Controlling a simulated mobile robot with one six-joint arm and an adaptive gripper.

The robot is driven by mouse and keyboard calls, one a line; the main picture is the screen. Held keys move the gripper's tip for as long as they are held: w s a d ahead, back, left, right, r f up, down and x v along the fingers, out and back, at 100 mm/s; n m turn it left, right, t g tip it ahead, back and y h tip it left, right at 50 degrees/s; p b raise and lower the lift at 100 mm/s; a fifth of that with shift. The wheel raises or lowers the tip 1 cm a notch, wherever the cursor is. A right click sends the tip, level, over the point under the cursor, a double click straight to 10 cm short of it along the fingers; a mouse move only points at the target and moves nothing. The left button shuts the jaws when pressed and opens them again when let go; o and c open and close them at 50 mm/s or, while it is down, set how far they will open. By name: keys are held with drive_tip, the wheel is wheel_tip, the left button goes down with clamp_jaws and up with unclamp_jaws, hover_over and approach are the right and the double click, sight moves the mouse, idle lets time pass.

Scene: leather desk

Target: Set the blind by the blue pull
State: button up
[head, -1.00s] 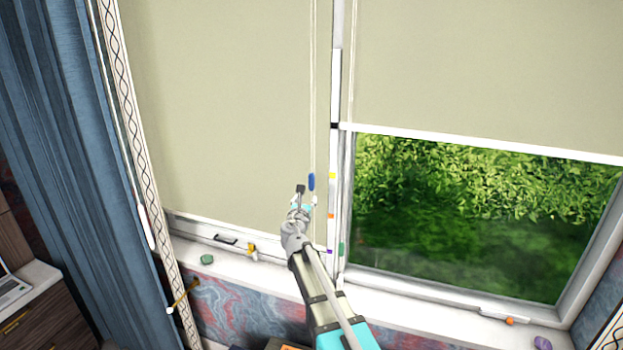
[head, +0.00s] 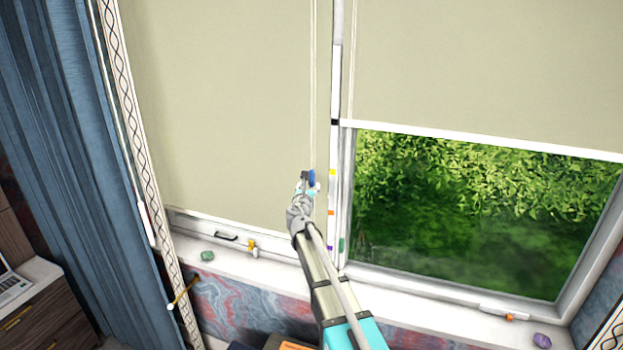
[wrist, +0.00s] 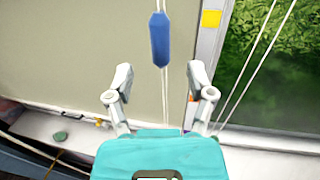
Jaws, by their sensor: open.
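The blue pull (head: 312,178) hangs on a pale cord in front of the left blind (head: 220,100), close to the middle window post. In the wrist view the blue pull (wrist: 159,40) hangs upright, just beyond the fingertips and between their lines. My gripper (head: 308,187) is at the pull's height in the head view, partly overlapping it. In the wrist view my gripper (wrist: 158,80) is open, with a finger on each side of the cord below the pull. The left blind reaches down almost to the sill.
The middle post carries yellow (head: 332,172), orange (head: 331,212) and purple marks. The right blind (head: 480,60) is partly raised, and a green pull (head: 341,245) hangs near the post. A green stone (head: 207,256) and a purple stone (head: 542,340) lie on the sill. A blue curtain (head: 60,150) hangs at left.

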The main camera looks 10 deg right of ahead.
sight(311, 179)
drive_tip(key=shift+x, duration=3.6)
clamp_jaws()
